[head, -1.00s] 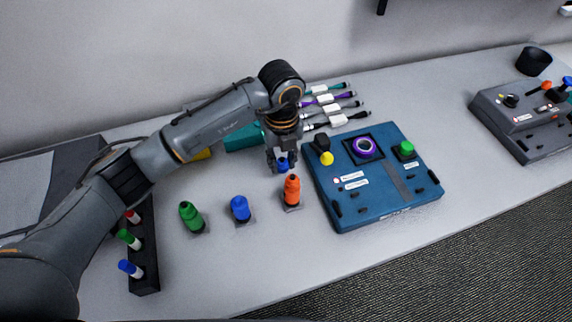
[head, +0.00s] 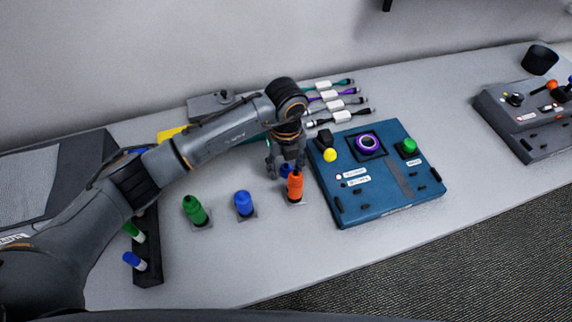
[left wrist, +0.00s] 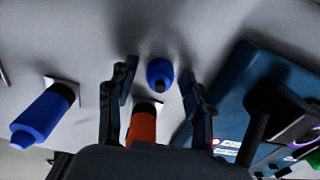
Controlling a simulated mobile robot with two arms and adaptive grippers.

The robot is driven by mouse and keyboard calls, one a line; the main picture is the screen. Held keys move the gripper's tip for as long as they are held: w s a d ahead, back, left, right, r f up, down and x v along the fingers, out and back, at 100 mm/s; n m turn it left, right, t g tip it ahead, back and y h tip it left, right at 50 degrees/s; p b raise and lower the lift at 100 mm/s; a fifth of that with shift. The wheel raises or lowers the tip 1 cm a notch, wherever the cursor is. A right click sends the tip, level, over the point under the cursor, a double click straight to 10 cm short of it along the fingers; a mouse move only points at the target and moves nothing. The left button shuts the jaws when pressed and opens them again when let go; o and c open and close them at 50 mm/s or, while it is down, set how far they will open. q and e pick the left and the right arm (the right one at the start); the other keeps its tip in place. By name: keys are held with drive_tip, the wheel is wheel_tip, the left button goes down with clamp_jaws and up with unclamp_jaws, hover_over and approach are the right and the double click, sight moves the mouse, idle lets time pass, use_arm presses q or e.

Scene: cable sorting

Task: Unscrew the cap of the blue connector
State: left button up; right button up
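The blue connector (head: 244,204) stands upright on a small grey base, between the green connector (head: 194,210) and the orange connector (head: 295,187). In the left wrist view the blue connector (left wrist: 42,115) is at the left. A small blue cap (left wrist: 160,72) is apart from it, between and beyond the fingertips, seemingly on the table. In the head view the cap (head: 285,171) is partly hidden behind the orange connector. My left gripper (head: 285,168) is open, its fingers apart on either side of the cap. My right gripper is out of view.
A blue panel box (head: 352,208) with a purple ring and buttons stands just right of the orange connector. A dark rack (head: 148,260) with markers is at the left. Several cables (head: 345,117) lie behind. The table front is clear.

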sight(286, 164)
use_arm(q)
drive_tip(key=shift+r, duration=0.1)
drive_tip(key=shift+r, duration=0.2)
wheel_tip(286, 164, up, 12)
drive_tip(key=b, duration=0.2)
drive_tip(key=shift+s+f, duration=0.1)
drive_tip(key=shift+f, duration=0.1)
